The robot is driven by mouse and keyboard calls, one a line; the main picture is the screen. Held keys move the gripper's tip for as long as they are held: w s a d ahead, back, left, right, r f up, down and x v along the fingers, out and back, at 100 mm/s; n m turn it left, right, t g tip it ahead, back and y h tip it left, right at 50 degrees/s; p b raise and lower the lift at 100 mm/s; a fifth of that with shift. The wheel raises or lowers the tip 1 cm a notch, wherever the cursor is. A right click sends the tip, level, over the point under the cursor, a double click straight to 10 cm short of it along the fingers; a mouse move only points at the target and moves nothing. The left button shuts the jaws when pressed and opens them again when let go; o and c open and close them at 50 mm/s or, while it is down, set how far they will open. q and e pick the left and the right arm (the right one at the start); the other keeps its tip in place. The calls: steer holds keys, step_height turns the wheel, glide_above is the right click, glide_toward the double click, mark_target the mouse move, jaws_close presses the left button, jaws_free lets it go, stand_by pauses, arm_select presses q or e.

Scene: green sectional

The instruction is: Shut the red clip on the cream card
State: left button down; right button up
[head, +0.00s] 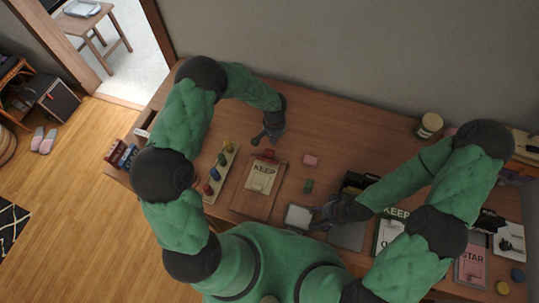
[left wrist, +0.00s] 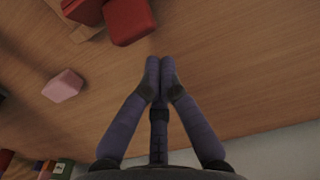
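The cream card (head: 260,178), marked KEEP, lies on a brown board (head: 245,200) left of the middle of the table. The red clip (head: 268,154) sits at the card's far edge; in the left wrist view a red block (left wrist: 128,18) and a second red part (left wrist: 84,10) show at the top. I cannot tell how far the clip is closed. My left gripper (head: 260,139) is just beyond the clip, apart from it; its fingertips (left wrist: 160,64) meet with nothing between them. My right gripper (head: 316,219) is low beside a pale square item (head: 297,217); its fingers are unclear.
A pink block (head: 310,160) and a green block (head: 308,186) lie right of the card. A wooden strip (head: 213,190) with several coloured pegs lies to its left. A jar (head: 430,123) stands at the back right. The table's back middle is clear.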

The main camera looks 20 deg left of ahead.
arm_select(q)
steer(key=shift+s+r, duration=0.2)
steer(key=shift+s, duration=0.65)
steer(key=shift+s+r, duration=0.15)
steer(key=shift+s, duration=0.65)
arm_select(e)
steer(key=shift+w, duration=0.2)
arm_select(q)
steer(key=shift+r, duration=0.55)
arm_select(e)
steer(key=shift+r, duration=0.2)
arm_select(q)
steer(key=shift+r, duration=0.1)
steer(key=shift+w+a+r+p, duration=0.1)
steer(key=shift+r+p, duration=0.45)
arm_select(e)
steer(key=shift+w+r, duration=0.1)
steer(key=shift+r, duration=0.2)
steer(key=shift+w+r+p, duration=0.15)
steer(key=shift+r+p, duration=0.2)
steer(key=shift+r, duration=0.05)
steer(key=shift+s+r+p, duration=0.3)
steer(key=shift+r+p, duration=0.55)
arm_select(q)
step_height(320, 180, up, 5)
steer(key=shift+f, duration=0.2)
